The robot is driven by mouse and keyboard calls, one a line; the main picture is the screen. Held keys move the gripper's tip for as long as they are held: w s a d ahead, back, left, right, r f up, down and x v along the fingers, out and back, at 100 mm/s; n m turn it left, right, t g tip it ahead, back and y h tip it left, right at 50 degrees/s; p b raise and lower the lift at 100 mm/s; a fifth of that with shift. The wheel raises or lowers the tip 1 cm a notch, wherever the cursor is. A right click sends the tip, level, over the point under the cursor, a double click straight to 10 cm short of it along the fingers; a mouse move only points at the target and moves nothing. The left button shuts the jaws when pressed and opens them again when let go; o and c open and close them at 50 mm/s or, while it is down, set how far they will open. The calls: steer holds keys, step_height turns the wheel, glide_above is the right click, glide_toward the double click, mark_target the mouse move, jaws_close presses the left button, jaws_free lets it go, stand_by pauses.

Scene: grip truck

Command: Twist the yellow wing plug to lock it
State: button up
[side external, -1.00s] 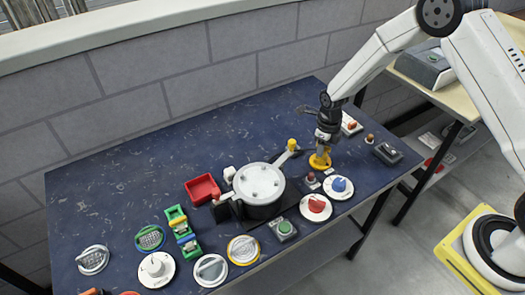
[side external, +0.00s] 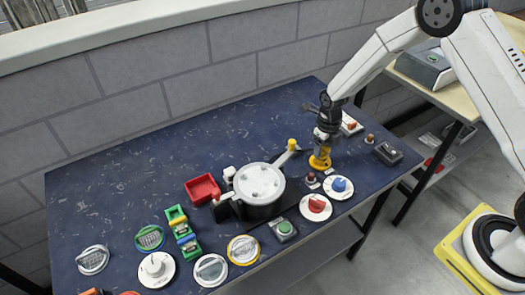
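The yellow wing plug (side external: 320,162) is on the dark blue table, right of the round metal vessel. Its yellow round base shows below my gripper. My gripper (side external: 324,147) points down directly over the plug, with its fingertips at the plug's upper part. The fingers are small and dark here, and the plug's wing is mostly hidden between or behind them, so I cannot tell whether they are closed on it.
The metal vessel (side external: 259,184) with a yellow-knobbed lever (side external: 291,145) stands left of the plug. A blue dial (side external: 338,187), a red dial (side external: 316,207) and a dark box (side external: 388,153) are close by. A red tray (side external: 202,188) is farther left. The back left of the table is clear.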

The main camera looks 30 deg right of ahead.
steer(key=shift+r, duration=0.2)
steer(key=shift+r, duration=3.6)
steer(key=s+r+n+t, duration=0.1)
steer(key=s+r+n, duration=0.3)
steer(key=s+n, duration=0.5)
steer(key=s+a+r+n+t, duration=0.1)
steer(key=s+r+n, duration=0.3)
steer(key=n, duration=2.1)
steer(key=s, duration=0.5)
steer(key=shift+s+a+r+t, duration=0.2)
steer(key=shift+a+r+t, duration=0.1)
steer(key=shift+r, duration=0.1)
steer(key=shift+w, duration=0.1)
steer(key=shift+c, duration=0.2)
